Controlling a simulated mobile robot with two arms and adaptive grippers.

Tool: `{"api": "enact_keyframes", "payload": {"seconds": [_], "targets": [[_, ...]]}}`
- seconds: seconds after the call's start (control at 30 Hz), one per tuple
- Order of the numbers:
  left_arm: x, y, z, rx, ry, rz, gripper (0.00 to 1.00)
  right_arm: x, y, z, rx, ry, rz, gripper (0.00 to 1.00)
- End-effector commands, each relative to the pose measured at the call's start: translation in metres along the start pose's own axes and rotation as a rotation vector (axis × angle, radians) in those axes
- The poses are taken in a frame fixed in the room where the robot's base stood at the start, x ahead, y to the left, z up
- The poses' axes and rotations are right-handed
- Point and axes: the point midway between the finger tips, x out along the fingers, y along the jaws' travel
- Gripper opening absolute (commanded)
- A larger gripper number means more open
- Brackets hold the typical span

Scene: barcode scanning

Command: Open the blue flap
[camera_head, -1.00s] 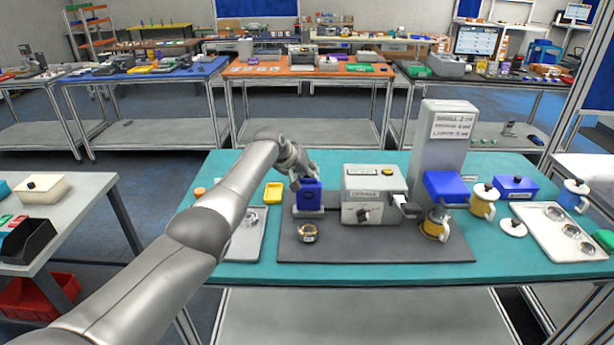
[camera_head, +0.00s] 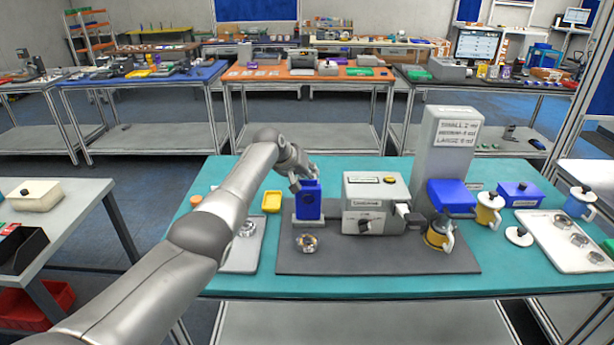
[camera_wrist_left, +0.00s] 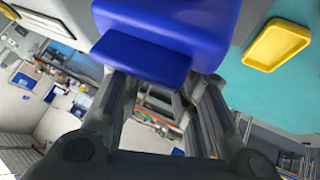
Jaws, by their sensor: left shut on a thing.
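A blue container (camera_head: 308,205) stands on a light base at the back left of the dark grey mat. My left gripper (camera_head: 303,181) is at its top, with the arm coming in from the left. In the left wrist view, the blue container (camera_wrist_left: 200,22) fills the top, and a blue flap (camera_wrist_left: 142,58) juts from it towards my gripper. The two fingers of my left gripper (camera_wrist_left: 160,82) reach to the flap and are shut on it. The flap hides the fingertips' exact contact. The flap looks close against the container. My right gripper is not in view.
A grey machine (camera_head: 375,200) with a knob stands right of the container. A tall grey dispenser (camera_head: 443,150) with a blue part (camera_head: 451,195) is further right. A yellow tray (camera_head: 271,201) lies left of the container. A glass-like round item (camera_head: 307,243) sits in front.

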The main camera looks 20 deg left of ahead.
Motion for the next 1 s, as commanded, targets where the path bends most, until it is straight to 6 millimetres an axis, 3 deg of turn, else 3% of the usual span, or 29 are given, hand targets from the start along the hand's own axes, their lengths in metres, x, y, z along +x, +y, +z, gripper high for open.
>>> {"api": "enact_keyframes", "payload": {"seconds": [0.03, 0.33, 0.37, 0.5, 1.0], "targets": [[0.0052, -0.0065, 0.0069, 0.003, -0.009, -0.012, 0.00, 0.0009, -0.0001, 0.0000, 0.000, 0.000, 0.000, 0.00], [0.0062, -0.0074, 0.0089, 0.003, -0.014, -0.014, 0.00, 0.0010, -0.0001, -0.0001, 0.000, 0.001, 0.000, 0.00], [0.0062, -0.0075, 0.0090, 0.003, -0.015, -0.014, 0.32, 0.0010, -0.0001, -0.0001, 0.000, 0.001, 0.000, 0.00], [0.0056, -0.0067, 0.0084, 0.002, -0.014, -0.012, 0.48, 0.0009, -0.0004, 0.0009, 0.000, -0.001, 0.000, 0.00], [0.0014, -0.0029, 0.0041, 0.000, -0.007, -0.005, 0.48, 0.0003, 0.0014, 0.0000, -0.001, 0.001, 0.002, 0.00]]}}
